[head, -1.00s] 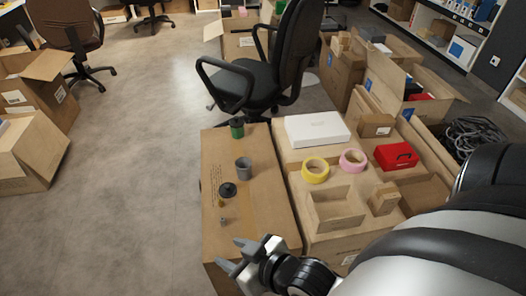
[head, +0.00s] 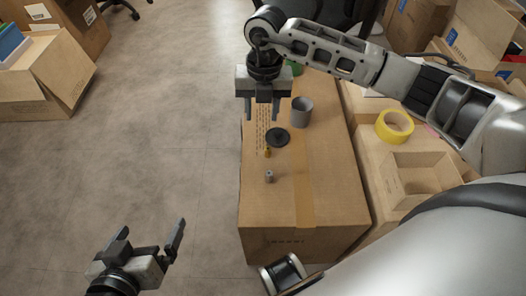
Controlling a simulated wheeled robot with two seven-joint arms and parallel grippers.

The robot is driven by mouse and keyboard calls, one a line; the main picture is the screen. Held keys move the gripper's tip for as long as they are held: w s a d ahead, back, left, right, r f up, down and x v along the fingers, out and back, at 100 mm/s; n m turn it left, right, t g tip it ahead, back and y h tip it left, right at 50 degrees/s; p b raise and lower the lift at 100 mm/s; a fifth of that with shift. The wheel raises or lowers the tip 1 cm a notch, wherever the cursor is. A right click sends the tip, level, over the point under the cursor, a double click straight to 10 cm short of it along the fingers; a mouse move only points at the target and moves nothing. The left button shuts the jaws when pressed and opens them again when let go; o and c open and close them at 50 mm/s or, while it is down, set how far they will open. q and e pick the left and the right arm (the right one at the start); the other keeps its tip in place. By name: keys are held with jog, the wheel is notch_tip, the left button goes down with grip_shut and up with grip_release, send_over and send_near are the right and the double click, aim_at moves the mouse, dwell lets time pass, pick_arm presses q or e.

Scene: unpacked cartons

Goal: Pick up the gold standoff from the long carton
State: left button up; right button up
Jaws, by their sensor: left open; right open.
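The gold standoff (head: 267,153) is a small upright gold piece on top of the long carton (head: 325,185), just in front of a black disc (head: 277,137). My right gripper (head: 262,116) reaches in from the right over the carton's far left part. It is open and empty, its two fingers pointing down, behind the standoff in the picture and apart from it. My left gripper (head: 150,233) is open and empty at the lower left, over the floor, away from the carton.
A small grey piece (head: 269,176) stands in front of the standoff. A grey cup (head: 301,112) and a partly hidden green item (head: 294,68) stand farther back. Yellow tape (head: 394,126) and an open box (head: 420,178) are on the right.

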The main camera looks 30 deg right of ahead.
jog(key=d+f, duration=0.1)
jog(key=f, duration=0.1)
jog(key=b, duration=0.3)
send_over(268, 148)
jog(key=shift+h, duration=0.3)
jog(key=f, duration=0.7)
jog(key=shift+w+a+f, duration=0.2)
jog(key=shift+a+f, duration=0.05)
jog(key=shift+f, duration=0.5)
jog(key=f, duration=0.1)
jog(key=f+b, duration=0.1)
jog(key=f, duration=0.2)
jog(key=shift+s+d+f+b, duration=0.1)
jog(key=shift+s+d+b, duration=0.15)
jog(key=shift+b, duration=0.15)
jog(key=shift+f, duration=0.4)
grip_shut()
pick_arm(q)
jog(key=r, duration=0.1)
jog(key=d+r+t+h, duration=0.1)
jog(key=r+t, duration=0.1)
jog(key=shift+w+d+r+h, duration=0.1)
jog(key=shift+w+d+h, duration=0.05)
jog(key=shift+d+h, duration=0.15)
